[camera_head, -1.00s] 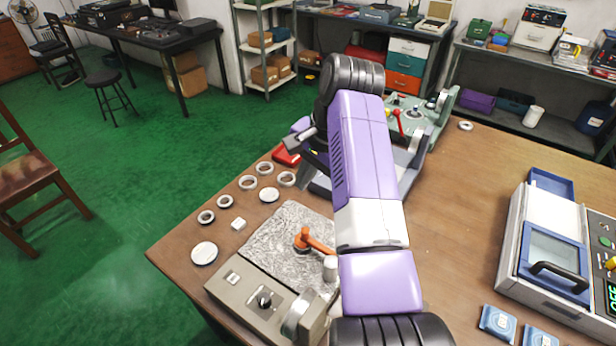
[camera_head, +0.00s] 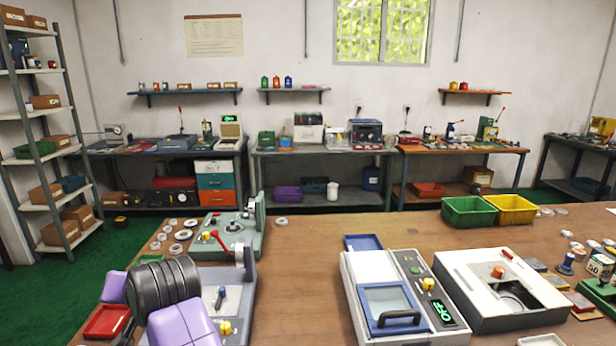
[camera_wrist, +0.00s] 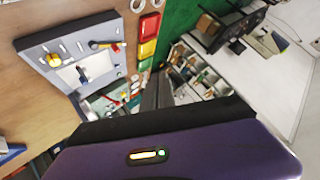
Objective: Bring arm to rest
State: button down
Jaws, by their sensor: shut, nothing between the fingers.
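My gripper (camera_wrist: 157,92) shows in the wrist view as two dark fingers lying together in front of its purple body. They are shut with nothing between them. My purple arm with its black joint fills the lower left of the head view; the fingers are not clear there. In the wrist view the fingers point past the bench's edge, apart from the grey machine (camera_wrist: 50,48) at the left. Red (camera_wrist: 149,26), yellow (camera_wrist: 147,48) and green trays lie along that edge.
On the wooden bench stand a green press (camera_head: 243,238), a machine with a blue lid (camera_head: 388,300) and a white machine (camera_head: 500,292). Green (camera_head: 468,212) and yellow (camera_head: 511,208) bins stand at its back. Bare wood (camera_head: 310,270) lies in the middle. Metal shelves (camera_head: 45,130) stand at the far left.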

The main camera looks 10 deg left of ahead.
jog(key=d+f+m+t, duration=0.1)
jog(key=d+f+t, duration=0.35)
jog(key=d, duration=0.75)
jog(key=d+f+t, duration=0.3)
jog(key=d+f, duration=0.3)
jog(key=d, duration=0.5)
jog(key=s+d+f+t+h, duration=0.15)
jog(key=s+d, duration=0.45)
jog(key=d, duration=0.6)
jog(key=s+d+r+m+t+h, duration=0.25)
jog(key=s+d+h, duration=0.25)
jog(key=s+d, duration=1.6)
jog(key=s+d+f+g+h, duration=0.1)
jog(key=s+d, duration=0.1)
jog(key=s, duration=0.3)
jog(key=s+d+f+m+g+h+b, duration=0.1)
jog(key=s+d+f+h, duration=0.1)
jog(key=s, duration=0.4)
jog(key=shift+s+d+f, duration=0.15)
jog(key=shift+s+d, duration=0.1)
jog(key=shift+d, duration=0.55)
jog(key=shift+f+g, duration=0.15)
jog(key=shift+g, duration=0.1)
